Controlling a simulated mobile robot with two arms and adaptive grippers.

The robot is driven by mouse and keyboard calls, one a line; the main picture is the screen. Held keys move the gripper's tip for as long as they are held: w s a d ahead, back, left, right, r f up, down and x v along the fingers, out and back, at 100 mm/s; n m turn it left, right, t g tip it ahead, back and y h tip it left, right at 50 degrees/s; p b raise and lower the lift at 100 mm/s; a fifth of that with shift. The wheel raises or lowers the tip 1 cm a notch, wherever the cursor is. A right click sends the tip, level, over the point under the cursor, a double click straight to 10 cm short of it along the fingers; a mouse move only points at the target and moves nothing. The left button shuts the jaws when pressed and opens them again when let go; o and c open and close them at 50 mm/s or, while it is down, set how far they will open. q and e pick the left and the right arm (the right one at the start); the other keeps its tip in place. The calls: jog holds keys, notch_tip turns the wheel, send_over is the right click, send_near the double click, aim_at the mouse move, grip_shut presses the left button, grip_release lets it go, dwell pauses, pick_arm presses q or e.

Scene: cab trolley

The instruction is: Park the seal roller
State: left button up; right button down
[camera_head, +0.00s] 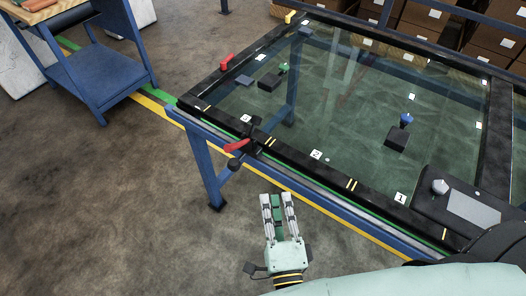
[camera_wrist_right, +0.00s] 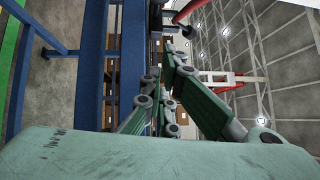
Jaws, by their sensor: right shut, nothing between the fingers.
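A tool with a red handle (camera_head: 236,146) and a dark round end (camera_head: 234,163) sits at a black holder (camera_head: 252,132) on the near edge of the framed glass panel (camera_head: 330,120). It looks like the seal roller, but I cannot be sure. A red handle also shows at the top of the right wrist view (camera_wrist_right: 190,10). My right gripper (camera_head: 278,199) is shut and empty, below and to the right of this tool, apart from it and in front of the panel's near edge. My left gripper is not in view.
The panel rests on a blue frame (camera_head: 207,165). On it are a dark block with a blue knob (camera_head: 406,119), a block with a green knob (camera_head: 283,69) and a red handle (camera_head: 226,61). A blue cart (camera_head: 95,80) stands at left. The floor between is clear.

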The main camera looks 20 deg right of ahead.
jog(key=shift+m+h, duration=0.5)
jog(key=shift+m, duration=0.2)
jog(key=x, duration=0.3)
jog(key=r+p+x, duration=0.1)
jog(key=x, duration=0.3)
jog(key=p+x, duration=0.1)
jog(key=x, duration=0.2)
jog(key=shift+d+r, duration=0.35)
jog(key=shift+w+a+r+p, duration=0.15)
jog(key=shift+w+a+p, duration=0.4)
jog(key=shift+w, duration=0.45)
jog(key=shift+w+a, duration=0.55)
